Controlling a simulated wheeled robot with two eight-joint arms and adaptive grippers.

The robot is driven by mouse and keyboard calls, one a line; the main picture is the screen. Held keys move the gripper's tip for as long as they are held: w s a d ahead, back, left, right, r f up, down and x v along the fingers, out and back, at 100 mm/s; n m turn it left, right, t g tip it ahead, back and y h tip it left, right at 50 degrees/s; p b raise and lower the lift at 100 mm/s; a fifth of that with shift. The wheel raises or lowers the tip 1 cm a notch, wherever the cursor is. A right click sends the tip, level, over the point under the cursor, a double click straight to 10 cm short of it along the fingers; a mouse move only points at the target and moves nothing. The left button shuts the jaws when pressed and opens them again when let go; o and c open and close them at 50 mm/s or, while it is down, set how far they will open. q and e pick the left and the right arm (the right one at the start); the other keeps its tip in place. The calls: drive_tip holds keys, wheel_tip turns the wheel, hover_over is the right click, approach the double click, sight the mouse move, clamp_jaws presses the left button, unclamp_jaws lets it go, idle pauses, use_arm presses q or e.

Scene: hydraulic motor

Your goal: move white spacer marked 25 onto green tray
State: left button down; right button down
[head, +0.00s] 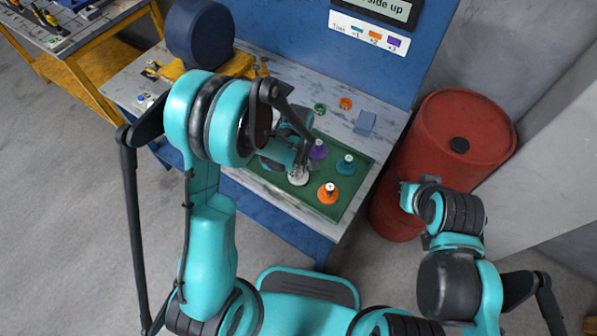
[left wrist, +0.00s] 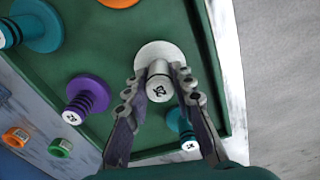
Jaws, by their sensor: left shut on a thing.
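My left gripper (head: 298,172) is shut on the white spacer (head: 299,180), which has a round flange and a short stem. In the left wrist view the fingers of my left gripper (left wrist: 161,88) close on both sides of the stem of the white spacer (left wrist: 158,52). Its end face carries a black mark that reads like 25. The spacer is over the green tray (head: 349,203), with its flange close to the tray floor (left wrist: 112,45); I cannot tell whether it touches.
On the tray stand a purple spacer (head: 319,151), a teal spacer (head: 346,165) and an orange spacer (head: 328,193). Small green (head: 320,108) and orange (head: 345,103) rings lie on the table behind. A red barrel (head: 455,150) stands right of the table.

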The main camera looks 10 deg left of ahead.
use_arm(q)
drive_tip(key=shift+f, duration=0.55)
use_arm(e)
drive_tip(key=shift+f, duration=0.25)
use_arm(q)
drive_tip(key=shift+f, duration=0.1)
drive_tip(key=c, duration=1.3)
unclamp_jaws()
use_arm(e)
drive_tip(key=shift+f, duration=0.15)
